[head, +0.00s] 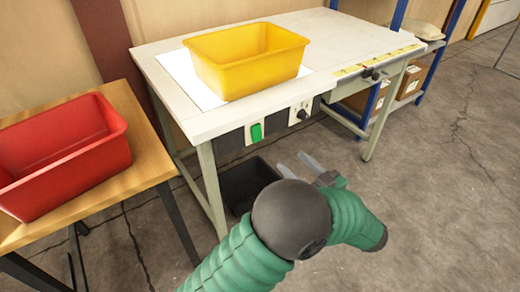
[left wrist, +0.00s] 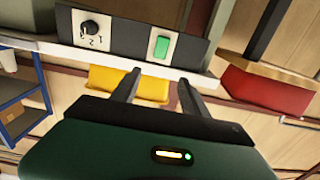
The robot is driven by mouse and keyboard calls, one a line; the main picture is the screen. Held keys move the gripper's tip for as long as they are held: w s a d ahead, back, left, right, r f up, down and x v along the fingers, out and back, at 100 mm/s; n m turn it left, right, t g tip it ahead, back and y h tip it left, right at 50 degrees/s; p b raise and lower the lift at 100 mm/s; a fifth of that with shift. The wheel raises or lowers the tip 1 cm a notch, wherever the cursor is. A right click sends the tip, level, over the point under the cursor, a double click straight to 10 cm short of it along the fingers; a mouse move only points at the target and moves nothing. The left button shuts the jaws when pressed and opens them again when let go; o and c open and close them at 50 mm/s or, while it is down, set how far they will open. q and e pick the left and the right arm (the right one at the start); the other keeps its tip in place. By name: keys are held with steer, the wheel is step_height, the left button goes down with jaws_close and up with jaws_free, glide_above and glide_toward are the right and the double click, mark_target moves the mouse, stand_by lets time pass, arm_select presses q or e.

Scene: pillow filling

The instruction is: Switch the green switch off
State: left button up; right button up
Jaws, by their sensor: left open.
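The green switch (head: 256,133) is a rectangular rocker on a pale plate at the front of the white table (head: 345,35). In the left wrist view the green switch (left wrist: 161,47) shows above and between my fingertips, with the scene upside down. My left gripper (head: 291,161) is open and empty, in front of the table and to the right of and below the switch in the head view. Its two fingers also show in the left wrist view (left wrist: 158,78), apart from the switch. Whether the switch is on or off I cannot tell. My right gripper is not in view.
A black rotary knob (head: 302,114) sits right of the switch. A yellow bin (head: 240,75) stands on the table and a red bin (head: 65,165) on a wooden table at left. A dark bin (head: 243,185) is under the white table. Floor at right is clear.

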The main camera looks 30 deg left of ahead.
mark_target(257, 126)
arm_select(q)
steer(key=b+x, duration=0.5)
steer(key=x, duration=1)
steer(key=shift+w+a, duration=0.1)
steer(key=shift+a, duration=0.15)
steer(key=shift+w+a+r, duration=0.2)
steer(key=shift+a+r, duration=0.1)
